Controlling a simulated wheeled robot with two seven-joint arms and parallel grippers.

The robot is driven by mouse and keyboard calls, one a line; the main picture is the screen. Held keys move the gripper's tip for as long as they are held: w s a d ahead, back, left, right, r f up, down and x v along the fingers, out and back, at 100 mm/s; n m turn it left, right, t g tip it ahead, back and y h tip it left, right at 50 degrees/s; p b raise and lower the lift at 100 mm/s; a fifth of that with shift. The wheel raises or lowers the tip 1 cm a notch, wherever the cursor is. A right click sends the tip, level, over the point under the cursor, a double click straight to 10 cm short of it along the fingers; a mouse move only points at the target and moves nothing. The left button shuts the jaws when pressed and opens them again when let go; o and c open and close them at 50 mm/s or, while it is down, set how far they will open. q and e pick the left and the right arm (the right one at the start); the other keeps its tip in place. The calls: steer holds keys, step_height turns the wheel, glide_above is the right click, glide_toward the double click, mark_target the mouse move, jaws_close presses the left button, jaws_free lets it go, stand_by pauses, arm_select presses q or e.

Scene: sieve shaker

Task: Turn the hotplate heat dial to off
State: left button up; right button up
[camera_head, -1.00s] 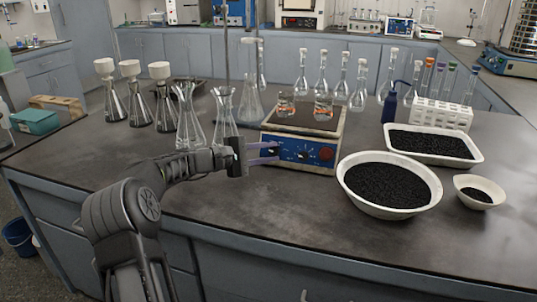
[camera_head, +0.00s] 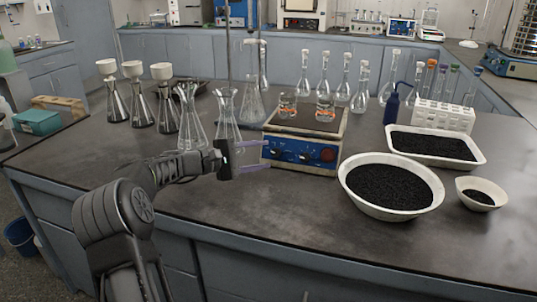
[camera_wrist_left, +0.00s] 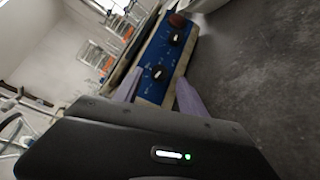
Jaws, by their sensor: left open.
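The hotplate (camera_head: 305,122) stands mid-table with a blue front panel (camera_head: 290,148). The panel carries a left dial (camera_head: 278,152), a middle dial (camera_head: 304,157) and a red knob (camera_head: 328,155). Their labels are too small to read. My left gripper (camera_head: 266,155) is open and empty, its purple fingers pointing at the left end of the panel, just short of the left dial. In the left wrist view, the nearer dial (camera_wrist_left: 158,72) sits just beyond the gap between the open fingertips (camera_wrist_left: 157,86). The other dial (camera_wrist_left: 175,38) and red knob (camera_wrist_left: 177,20) are farther along. My right gripper is not in view.
Two beakers with orange marks stand on the hotplate, including one (camera_head: 325,108). Glass flasks (camera_head: 228,120) stand close behind my left gripper. A white bowl of black grains (camera_head: 390,207) is right of the hotplate. The table's front is clear.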

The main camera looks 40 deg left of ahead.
arm_select(q)
steer(key=v, duration=0.4)
steer(key=shift+s, duration=0.15)
steer(key=shift+a, duration=0.1)
stand_by(0.3)
